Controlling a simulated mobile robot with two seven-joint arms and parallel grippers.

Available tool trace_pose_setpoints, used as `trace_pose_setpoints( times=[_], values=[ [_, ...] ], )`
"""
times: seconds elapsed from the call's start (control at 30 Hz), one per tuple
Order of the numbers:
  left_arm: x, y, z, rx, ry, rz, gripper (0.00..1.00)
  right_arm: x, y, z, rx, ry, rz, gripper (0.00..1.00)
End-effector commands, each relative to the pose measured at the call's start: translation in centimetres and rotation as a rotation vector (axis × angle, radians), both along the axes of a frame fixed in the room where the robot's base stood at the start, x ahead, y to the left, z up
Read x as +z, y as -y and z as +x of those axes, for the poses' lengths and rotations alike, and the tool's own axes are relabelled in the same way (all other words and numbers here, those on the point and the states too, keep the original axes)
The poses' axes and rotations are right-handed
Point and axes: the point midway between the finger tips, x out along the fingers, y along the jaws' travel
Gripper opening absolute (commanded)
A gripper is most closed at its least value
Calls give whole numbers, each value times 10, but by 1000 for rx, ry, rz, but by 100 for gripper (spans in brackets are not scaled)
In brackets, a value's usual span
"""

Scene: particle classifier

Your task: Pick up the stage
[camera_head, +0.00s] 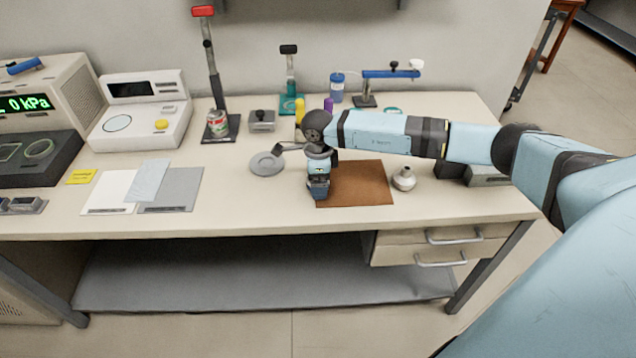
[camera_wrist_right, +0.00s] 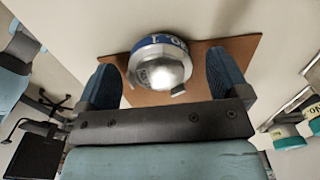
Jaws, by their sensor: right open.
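A round silver piece with a blue band and white lettering (camera_wrist_right: 158,62), which looks like the stage, is over the brown mat (camera_wrist_right: 215,47) in the right wrist view. My right gripper (camera_wrist_right: 165,80) is open, with one dark blue finger on each side of this piece. A gap shows on both sides. In the head view my right gripper (camera_head: 318,190) points down at the left edge of the brown mat (camera_head: 365,183) and hides most of the piece. My left gripper is not in view.
A grey round dish (camera_head: 265,164) lies left of the gripper. A can (camera_head: 217,124) on a red-handled press, bottles and a blue-armed stand (camera_head: 390,74) are behind. The table's front edge is close.

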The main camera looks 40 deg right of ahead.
Motion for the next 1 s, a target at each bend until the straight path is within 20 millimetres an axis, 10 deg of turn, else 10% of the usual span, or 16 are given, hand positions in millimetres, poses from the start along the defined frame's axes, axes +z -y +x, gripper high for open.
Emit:
trace_pose_setpoints(
  times=[0.23, 0.5, 1.0],
  values=[
    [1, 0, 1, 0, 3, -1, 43, -3, 0, 1, 0, 1, 0, 94],
    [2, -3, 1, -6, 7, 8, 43, -3, 0, 0, 0, 1, 0, 36],
    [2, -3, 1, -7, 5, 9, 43, 18, 1, 2, -1, 5, -1, 36]
  ],
)
